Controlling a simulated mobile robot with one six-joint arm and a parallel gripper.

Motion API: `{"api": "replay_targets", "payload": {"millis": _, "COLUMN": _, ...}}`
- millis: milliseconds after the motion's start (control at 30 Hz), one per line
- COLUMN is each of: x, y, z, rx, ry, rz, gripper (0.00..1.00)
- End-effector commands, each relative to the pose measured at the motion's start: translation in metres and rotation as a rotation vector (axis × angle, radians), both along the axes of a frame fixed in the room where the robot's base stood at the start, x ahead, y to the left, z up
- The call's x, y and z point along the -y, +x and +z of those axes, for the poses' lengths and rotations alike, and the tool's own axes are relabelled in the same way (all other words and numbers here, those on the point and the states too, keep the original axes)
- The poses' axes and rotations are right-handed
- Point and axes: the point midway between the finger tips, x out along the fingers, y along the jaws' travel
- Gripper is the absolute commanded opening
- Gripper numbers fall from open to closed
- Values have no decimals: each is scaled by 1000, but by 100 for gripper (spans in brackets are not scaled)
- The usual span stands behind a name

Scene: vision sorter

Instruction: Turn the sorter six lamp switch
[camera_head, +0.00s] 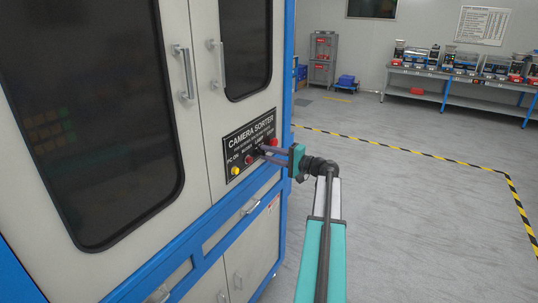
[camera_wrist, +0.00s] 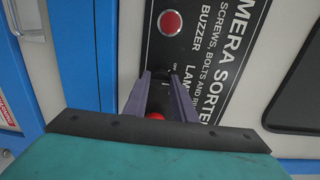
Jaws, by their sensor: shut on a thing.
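The lamp switch is on the black label panel (camera_head: 249,141) of the camera sorter (camera_head: 205,110). My gripper (camera_head: 263,151) reaches the panel from the right, at the lamp label. In the wrist view, my gripper's two purple-grey fingers (camera_wrist: 161,80) straddle the spot beside the "LAMP" lettering. They are shut on the switch, which is mostly hidden between them, so its turned angle cannot be told. A small "OFF" mark shows near the fingertips.
A red buzzer button (camera_wrist: 170,22) and a yellow button (camera_head: 236,171) sit along the panel on one side. A red button (camera_head: 272,142) sits on the other, partly visible between my fingers. Door handles (camera_head: 185,73) stick out. The floor to the right is clear.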

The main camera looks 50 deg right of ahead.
Motion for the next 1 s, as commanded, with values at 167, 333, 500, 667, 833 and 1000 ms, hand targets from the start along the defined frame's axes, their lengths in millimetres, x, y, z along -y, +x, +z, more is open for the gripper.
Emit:
{"api": "replay_targets", "payload": {"millis": 167, "x": 0, "y": 0, "z": -1, "rx": -2, "ry": 4, "rz": 1, "gripper": 2}}
{"api": "replay_targets", "payload": {"millis": 333, "x": 0, "y": 0, "z": -1, "rx": -2, "ry": 3, "rz": 1, "gripper": 2}}
{"api": "replay_targets", "payload": {"millis": 500, "x": 0, "y": 0, "z": -1, "rx": -1, "ry": 2, "rz": 1, "gripper": 43}}
{"api": "replay_targets", "payload": {"millis": 667, "x": 0, "y": 0, "z": 0, "rx": 0, "ry": 2, "rz": 1, "gripper": 43}}
{"api": "replay_targets", "payload": {"millis": 833, "x": 0, "y": -2, "z": 0, "rx": 0, "ry": 2, "rz": 0, "gripper": 43}}
{"api": "replay_targets", "payload": {"millis": 1000, "x": 3, "y": -11, "z": -1, "rx": 0, "ry": 1, "rz": -1, "gripper": 43}}
